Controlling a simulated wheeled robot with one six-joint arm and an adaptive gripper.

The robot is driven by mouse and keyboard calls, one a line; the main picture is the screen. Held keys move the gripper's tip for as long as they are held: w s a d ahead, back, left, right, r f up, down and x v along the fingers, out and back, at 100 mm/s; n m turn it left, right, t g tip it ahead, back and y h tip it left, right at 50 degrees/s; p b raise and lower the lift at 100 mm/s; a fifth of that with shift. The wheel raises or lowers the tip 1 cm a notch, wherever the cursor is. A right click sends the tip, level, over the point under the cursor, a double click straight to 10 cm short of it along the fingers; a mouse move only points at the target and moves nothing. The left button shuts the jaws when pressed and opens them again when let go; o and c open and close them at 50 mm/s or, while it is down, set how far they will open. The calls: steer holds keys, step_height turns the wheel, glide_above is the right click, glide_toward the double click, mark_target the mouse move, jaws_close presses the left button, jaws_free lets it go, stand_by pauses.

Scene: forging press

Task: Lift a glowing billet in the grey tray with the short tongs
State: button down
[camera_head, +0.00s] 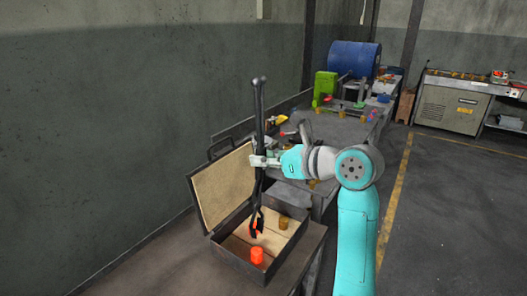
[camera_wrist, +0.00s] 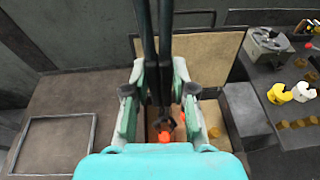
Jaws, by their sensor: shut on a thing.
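My gripper (camera_head: 264,160) is shut on the black short tongs (camera_head: 259,115), which hang upright with their jaws down inside an open dark-walled case (camera_head: 233,262). In the wrist view the tongs (camera_wrist: 147,30) run between my gripper's fingers (camera_wrist: 160,92). A glowing orange billet (camera_head: 257,257) stands on the case floor, nearer than the tong tips. A second orange piece (camera_head: 257,225) shows at the tong jaws; I cannot tell whether they grip it. A flat square tray-like outline (camera_wrist: 93,133) lies on the table at left in the wrist view.
The case's tan-lined lid (camera_head: 222,187) stands open at the left. A dull brass cylinder (camera_head: 283,223) stands in the case. Behind are a cluttered bench, a green machine (camera_head: 325,84) and a blue drum (camera_head: 354,58).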

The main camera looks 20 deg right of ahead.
mark_target(263, 171)
steer(key=shift+f, duration=1.85)
steer(key=c, duration=1.3)
jaws_free()
steer(key=shift+o, duration=1.1)
steer(key=shift+o, duration=0.4)
steer(key=shift+o, duration=1.3)
